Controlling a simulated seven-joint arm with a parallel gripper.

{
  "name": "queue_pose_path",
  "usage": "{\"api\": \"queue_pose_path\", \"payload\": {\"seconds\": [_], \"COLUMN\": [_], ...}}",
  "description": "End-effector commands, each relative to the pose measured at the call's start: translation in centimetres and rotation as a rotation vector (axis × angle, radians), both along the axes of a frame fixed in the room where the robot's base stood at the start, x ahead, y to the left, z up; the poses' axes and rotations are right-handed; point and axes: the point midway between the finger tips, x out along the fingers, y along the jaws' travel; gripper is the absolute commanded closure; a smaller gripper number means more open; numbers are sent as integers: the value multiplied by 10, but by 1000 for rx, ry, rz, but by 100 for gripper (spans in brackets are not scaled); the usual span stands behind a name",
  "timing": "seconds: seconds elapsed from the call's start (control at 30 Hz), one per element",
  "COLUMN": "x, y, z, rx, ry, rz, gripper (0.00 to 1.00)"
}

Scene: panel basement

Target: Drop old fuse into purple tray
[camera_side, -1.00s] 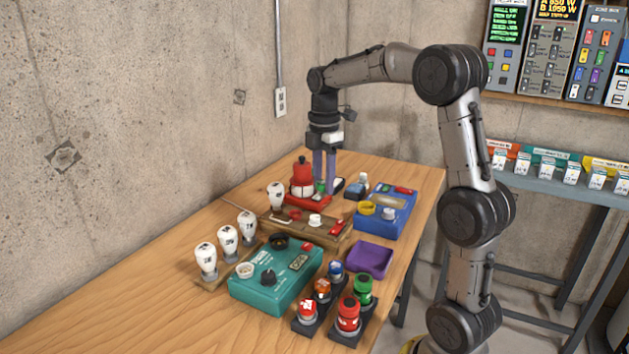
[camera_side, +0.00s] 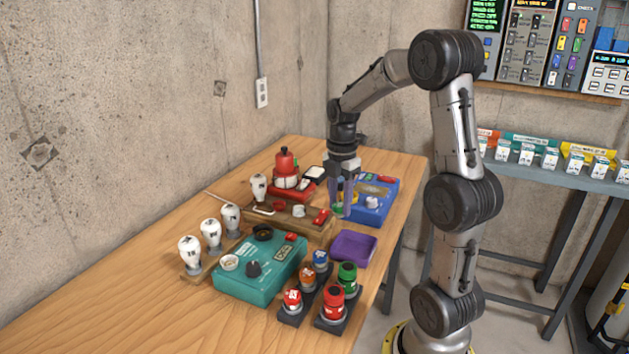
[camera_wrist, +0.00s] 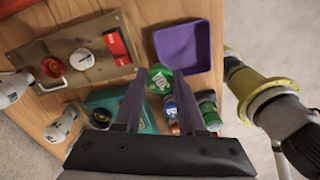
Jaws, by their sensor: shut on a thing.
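My gripper (camera_side: 343,209) points down over the table, above the strip between the wooden fuse panel and the blue box. It is shut on the old fuse, a small piece with a round green top. In the wrist view the old fuse (camera_wrist: 160,77) shows between the fingertips of my gripper (camera_wrist: 163,88). Its lower part is hidden. The purple tray (camera_side: 354,246) is a shallow square dish near the table's right edge, just in front of the gripper. It looks empty, and in the wrist view the purple tray (camera_wrist: 184,47) lies beyond the fingertips, up and to the right.
A teal box (camera_side: 262,284) stands front left of the tray. Several coloured fuses, including a red one (camera_side: 333,303), stand in dark holders in front. A wooden fuse panel (camera_side: 288,221) is to the left and a blue box (camera_side: 378,193) behind. The table's left front is clear.

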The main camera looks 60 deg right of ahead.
Motion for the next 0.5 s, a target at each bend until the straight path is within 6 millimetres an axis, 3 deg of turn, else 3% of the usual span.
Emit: {"api": "queue_pose_path", "payload": {"seconds": [0.1, 0.2, 0.5], "x": [-29, -43, -46], "y": [-5, -8, -12], "z": [-13, -17, -37], "rx": [0, 0, 2], "ry": [0, -1, 3], "rz": [-54, -90, -106], "gripper": [100, 100, 100]}}
